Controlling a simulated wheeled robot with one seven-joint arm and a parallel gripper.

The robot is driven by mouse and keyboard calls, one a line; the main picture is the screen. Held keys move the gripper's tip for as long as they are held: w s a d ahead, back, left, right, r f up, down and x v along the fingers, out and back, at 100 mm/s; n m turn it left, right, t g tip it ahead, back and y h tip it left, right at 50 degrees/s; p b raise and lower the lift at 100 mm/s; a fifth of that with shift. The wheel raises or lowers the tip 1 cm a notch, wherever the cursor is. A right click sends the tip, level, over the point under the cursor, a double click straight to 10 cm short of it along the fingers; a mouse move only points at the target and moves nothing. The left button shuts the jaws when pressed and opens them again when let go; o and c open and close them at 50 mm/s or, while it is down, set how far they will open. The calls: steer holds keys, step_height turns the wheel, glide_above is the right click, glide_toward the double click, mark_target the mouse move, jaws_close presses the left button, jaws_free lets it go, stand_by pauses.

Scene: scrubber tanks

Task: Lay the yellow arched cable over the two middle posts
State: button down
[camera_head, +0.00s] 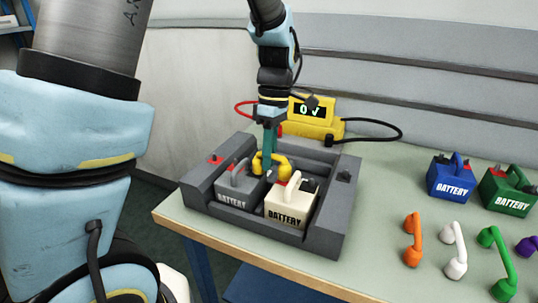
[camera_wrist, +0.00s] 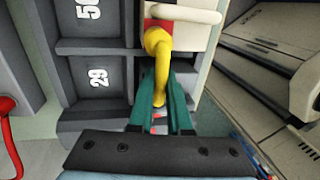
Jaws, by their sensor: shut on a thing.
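The yellow arched cable (camera_head: 281,162) is between the teal fingers of my gripper (camera_head: 270,150), which is shut on it. It spans the gap between the grey battery (camera_head: 236,188) and the cream battery (camera_head: 290,205), at their rear tops. In the wrist view the cable (camera_wrist: 157,42) runs from between the fingers (camera_wrist: 161,108) toward a red patch on the cream battery (camera_wrist: 182,14). The middle posts are hidden by the cable and fingers. I cannot tell whether the cable ends touch them.
Both batteries sit in a dark grey tray (camera_head: 330,225) with raised walls. A yellow meter (camera_head: 318,122) with a red and a black lead stands behind. Blue (camera_head: 452,178) and green (camera_head: 507,190) batteries and orange (camera_head: 412,240), white (camera_head: 455,250), green and purple cables are at right.

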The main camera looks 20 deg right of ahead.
steer(key=shift+c, duration=1.5)
jaws_free()
step_height(320, 180, up, 9)
steer(key=p, duration=0.8)
steer(key=shift+f, duration=0.25)
